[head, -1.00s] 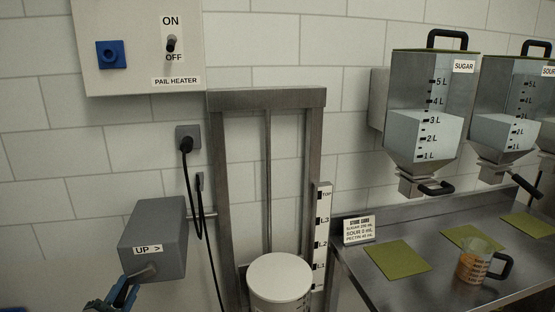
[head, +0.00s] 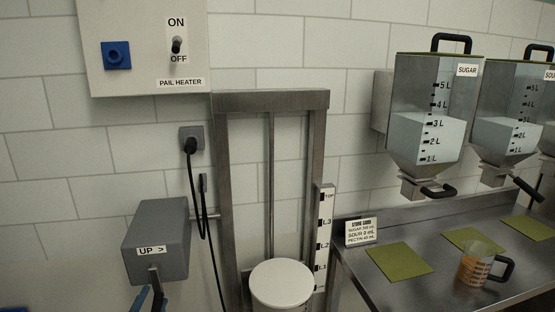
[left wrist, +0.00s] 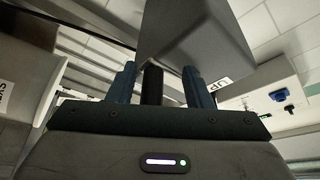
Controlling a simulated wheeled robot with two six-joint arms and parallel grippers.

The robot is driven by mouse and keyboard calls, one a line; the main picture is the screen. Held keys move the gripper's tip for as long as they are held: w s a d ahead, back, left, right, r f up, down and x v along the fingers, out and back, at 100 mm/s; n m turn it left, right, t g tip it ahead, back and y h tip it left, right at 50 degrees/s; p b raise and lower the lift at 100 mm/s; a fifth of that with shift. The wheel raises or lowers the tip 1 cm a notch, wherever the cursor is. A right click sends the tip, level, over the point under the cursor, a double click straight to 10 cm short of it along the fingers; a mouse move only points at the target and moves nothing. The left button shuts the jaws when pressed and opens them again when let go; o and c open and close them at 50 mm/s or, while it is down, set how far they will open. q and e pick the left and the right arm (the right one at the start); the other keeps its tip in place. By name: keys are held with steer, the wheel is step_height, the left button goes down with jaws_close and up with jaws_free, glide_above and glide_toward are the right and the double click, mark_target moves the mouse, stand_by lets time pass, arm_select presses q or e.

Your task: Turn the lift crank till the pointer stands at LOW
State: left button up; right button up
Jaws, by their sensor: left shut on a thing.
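The lift crank's grey box (head: 158,238), labelled "UP >", is at the lower left of the head view. A metal crank arm (head: 154,278) hangs down from its front. My left gripper (head: 152,298) is at the bottom edge there. In the left wrist view its blue fingers (left wrist: 160,86) are shut on the black crank handle (left wrist: 152,86). A lidded white pail (head: 281,282) stands in the metal lift frame (head: 222,190). The scale (head: 325,235) beside it reads TOP, L3, L2, L1 downward; its lower end and the pointer cannot be made out. My right gripper is out of view.
A panel (head: 140,40) with the PAIL HEATER switch is above. A plug and cable (head: 191,150) hang between crank box and frame. At right are hoppers (head: 430,110), a steel table (head: 410,290), green mats (head: 398,262) and a measuring jug (head: 476,266).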

arm_select(q)
steer(key=shift+w+d+r, duration=0.1)
steer(key=shift+w+d, duration=0.05)
steer(key=shift+d, duration=0.35)
steer(key=shift+c, duration=0.3)
steer(key=shift+w+d+r, duration=0.1)
steer(key=shift+w+d, duration=0.05)
steer(key=shift+d, duration=0.2)
steer(key=shift+c, duration=0.9)
